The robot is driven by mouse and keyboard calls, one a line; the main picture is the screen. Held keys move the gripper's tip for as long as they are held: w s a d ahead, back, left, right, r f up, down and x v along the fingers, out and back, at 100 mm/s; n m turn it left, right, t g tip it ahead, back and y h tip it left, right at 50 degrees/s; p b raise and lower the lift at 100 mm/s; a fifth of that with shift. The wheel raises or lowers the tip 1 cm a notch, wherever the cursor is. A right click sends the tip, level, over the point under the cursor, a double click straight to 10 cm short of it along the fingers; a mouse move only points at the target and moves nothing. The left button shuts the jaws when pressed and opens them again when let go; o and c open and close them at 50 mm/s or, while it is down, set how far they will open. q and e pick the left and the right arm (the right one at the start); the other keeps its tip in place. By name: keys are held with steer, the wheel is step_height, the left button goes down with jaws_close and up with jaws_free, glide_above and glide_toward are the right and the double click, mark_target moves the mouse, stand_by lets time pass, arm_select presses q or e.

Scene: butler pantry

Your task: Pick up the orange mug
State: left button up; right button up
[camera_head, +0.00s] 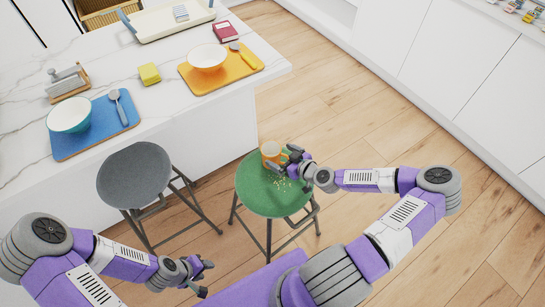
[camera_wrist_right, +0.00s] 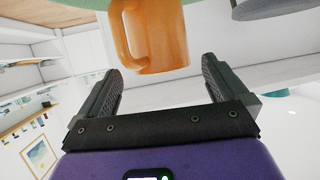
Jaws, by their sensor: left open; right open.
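The orange mug (camera_head: 272,152) stands on the green stool (camera_head: 262,195). My right gripper (camera_head: 292,158) is at the mug's right side, low over the stool seat. In the right wrist view the mug (camera_wrist_right: 158,38) appears upside down with its handle on the left, just beyond and between the two fingers (camera_wrist_right: 163,75). The fingers are open, and the mug does not appear gripped. My left gripper (camera_head: 203,277) is open and empty at the lower left, away from the mug.
Crumbs lie on the green seat by my right gripper. A grey stool (camera_head: 135,175) stands to the left. The marble counter (camera_head: 125,60) holds a blue mat (camera_head: 90,142), an orange board (camera_head: 215,80), bowls, a yellow sponge (camera_head: 149,74) and a tray. Open wooden floor lies to the right.

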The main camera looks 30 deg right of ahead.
mark_target(265, 147)
steer(key=x, duration=0.3)
steer(key=shift+w+a+b, duration=0.15)
steer(key=shift+w+b, duration=0.2)
steer(key=shift+b, duration=0.05)
steer(key=c, duration=1.2)
